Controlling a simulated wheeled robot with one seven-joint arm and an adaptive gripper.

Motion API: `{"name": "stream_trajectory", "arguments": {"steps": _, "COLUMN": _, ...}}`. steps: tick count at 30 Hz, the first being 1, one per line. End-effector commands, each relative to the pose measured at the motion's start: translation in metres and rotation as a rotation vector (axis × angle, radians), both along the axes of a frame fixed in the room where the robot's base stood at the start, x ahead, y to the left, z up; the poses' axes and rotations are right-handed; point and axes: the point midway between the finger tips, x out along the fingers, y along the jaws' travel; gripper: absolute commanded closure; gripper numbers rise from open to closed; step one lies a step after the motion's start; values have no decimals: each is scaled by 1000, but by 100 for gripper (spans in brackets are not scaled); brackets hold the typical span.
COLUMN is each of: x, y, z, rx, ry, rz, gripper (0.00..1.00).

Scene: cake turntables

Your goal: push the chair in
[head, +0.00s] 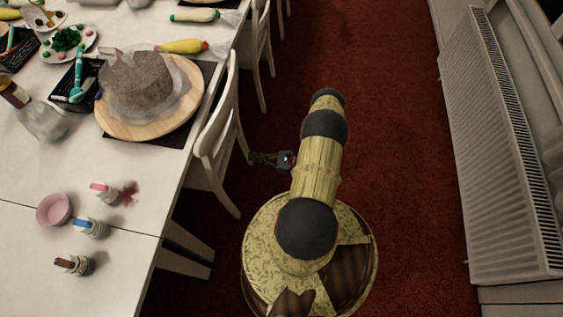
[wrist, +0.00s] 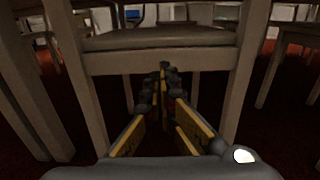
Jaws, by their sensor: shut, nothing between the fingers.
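The white chair (head: 217,130) stands at the right side of the table, its back toward the aisle and its seat side partly under the tabletop. In the wrist view the chair (wrist: 160,62) fills the middle, with its seat edge, crossbar and posts showing. My gripper (head: 252,158) is beside the chair's back, on its aisle side. In the wrist view my gripper (wrist: 163,70) has its fingers converging, shut and empty, pointing at the chair below seat level. Whether the fingertips touch the chair I cannot tell.
The white table (head: 120,175) holds a cake on a wooden board (head: 185,125), small bottles and a pink bowl (head: 54,209). More chairs (head: 259,45) line the table farther up. A radiator (head: 500,140) runs along the right wall. Red carpet (head: 385,100) between is clear.

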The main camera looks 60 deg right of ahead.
Motion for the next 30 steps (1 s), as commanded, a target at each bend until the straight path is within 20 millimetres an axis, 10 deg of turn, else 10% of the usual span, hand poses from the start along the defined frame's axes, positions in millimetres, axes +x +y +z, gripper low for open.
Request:
{"name": "stream_trajectory", "arguments": {"steps": 17, "x": -12, "y": -2, "z": -5, "rx": 2, "ry": 19, "rz": 6, "gripper": 100}}
{"name": "stream_trajectory", "arguments": {"steps": 25, "x": -45, "y": 68, "z": -21, "rx": 39, "ry": 125, "rz": 197, "gripper": 100}}
{"name": "stream_trajectory", "arguments": {"steps": 30, "x": -71, "y": 93, "z": 8, "rx": -6, "ry": 179, "rz": 381, "gripper": 100}}
